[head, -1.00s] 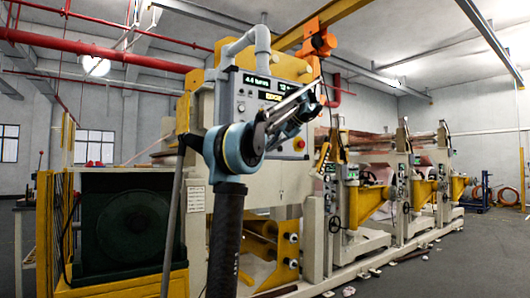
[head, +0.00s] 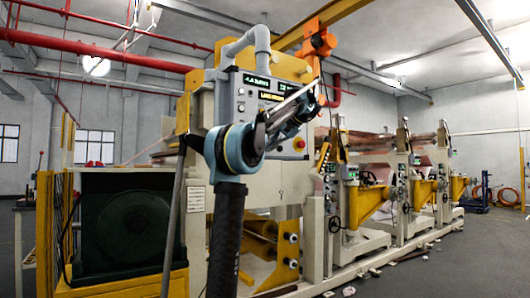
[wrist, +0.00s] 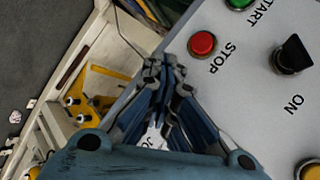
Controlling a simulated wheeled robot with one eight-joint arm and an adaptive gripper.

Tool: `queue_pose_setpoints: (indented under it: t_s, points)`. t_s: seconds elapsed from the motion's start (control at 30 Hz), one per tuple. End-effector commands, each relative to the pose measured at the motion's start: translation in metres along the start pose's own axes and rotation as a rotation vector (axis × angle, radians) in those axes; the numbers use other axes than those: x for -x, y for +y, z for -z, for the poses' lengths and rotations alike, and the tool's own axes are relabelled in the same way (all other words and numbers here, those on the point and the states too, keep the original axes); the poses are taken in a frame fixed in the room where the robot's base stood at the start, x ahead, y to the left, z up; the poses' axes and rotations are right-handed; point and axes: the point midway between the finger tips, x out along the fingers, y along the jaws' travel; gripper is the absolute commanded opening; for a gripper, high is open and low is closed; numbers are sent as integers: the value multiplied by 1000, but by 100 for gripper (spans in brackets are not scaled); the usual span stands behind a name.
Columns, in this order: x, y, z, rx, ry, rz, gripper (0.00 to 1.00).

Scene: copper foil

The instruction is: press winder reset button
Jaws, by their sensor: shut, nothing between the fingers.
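The grey control panel (head: 225,105) of the winder stands behind my arm in the head view, with lit displays at its top. In the wrist view the panel (wrist: 240,105) carries a red button (wrist: 202,44) lettered STOP, a green START button (wrist: 240,3), a black knob (wrist: 292,55) by the word ON, and a yellow button (wrist: 311,170) cut off at the lower right. I see no label reading reset. My gripper (wrist: 166,68) is shut and empty, its tips over the panel's edge, left of and below the red button. Its body hides part of the panel.
A red mushroom button (head: 299,143) sits at the panel's right in the head view. A dark green motor housing (head: 125,225) stands at left. Copper rolls and frames (head: 400,190) run off to the right. Grey floor (head: 470,255) is open at the right.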

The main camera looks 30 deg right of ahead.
Motion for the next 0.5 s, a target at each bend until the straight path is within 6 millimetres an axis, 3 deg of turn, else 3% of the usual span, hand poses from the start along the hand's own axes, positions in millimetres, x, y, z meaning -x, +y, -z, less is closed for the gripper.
queue_pose_setpoints:
  t_s: [0.5]
  points:
    - [12,9,-9,0,0,0,0]
